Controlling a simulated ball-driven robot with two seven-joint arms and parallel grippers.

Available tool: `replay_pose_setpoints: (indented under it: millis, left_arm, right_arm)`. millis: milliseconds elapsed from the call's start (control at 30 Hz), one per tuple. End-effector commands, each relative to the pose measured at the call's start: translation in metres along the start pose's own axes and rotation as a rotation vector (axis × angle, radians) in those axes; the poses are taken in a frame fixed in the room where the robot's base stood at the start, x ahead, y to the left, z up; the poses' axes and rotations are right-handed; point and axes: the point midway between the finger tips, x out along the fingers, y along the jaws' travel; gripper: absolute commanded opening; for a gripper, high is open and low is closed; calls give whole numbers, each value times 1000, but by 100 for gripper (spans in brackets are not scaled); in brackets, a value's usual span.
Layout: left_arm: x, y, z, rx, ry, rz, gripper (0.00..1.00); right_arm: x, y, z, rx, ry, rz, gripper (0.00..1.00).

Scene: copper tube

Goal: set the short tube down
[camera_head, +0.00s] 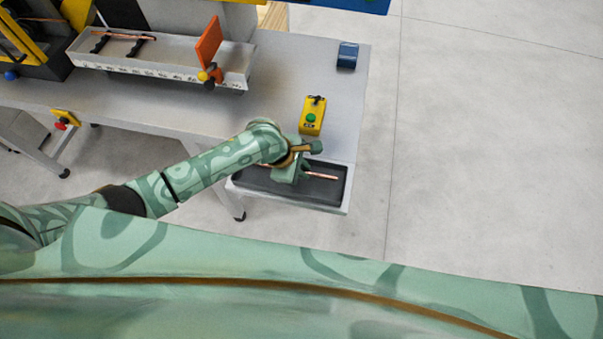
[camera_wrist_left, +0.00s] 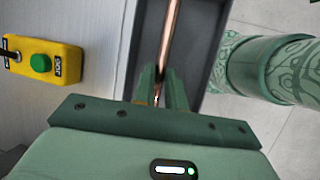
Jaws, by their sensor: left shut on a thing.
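The short copper tube (camera_head: 322,176) is at the dark-lined tray (camera_head: 335,192) on the near right end of the bench. My left gripper (camera_head: 290,173) is over the tray, shut on the tube, and hides its middle part. In the left wrist view the tube (camera_wrist_left: 171,40) runs up from between the fingers (camera_wrist_left: 161,88), over the dark tray floor (camera_wrist_left: 207,40). I cannot tell whether the tube touches the tray floor. My right gripper is not in view.
A yellow box with a green button (camera_head: 311,117) stands just behind the tray. A blue object (camera_head: 347,55) is farther back. A long grey trough (camera_head: 160,62) with another copper tube (camera_head: 122,36) and an orange plate (camera_head: 208,42) is at the left. Bare bench lies between.

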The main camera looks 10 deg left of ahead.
Motion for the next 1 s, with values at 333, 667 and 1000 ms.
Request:
replay_pose_setpoints:
  millis: [333, 667, 1000]
  left_arm:
    - [19, -5, -10, 0, 3, 0, 0]
    - [22, -7, -12, 0, 4, -2, 22]
    - [0, -6, -10, -1, 4, -2, 22]
  right_arm:
    - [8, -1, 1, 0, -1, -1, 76]
    - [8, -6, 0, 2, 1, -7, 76]
    - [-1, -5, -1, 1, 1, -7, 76]
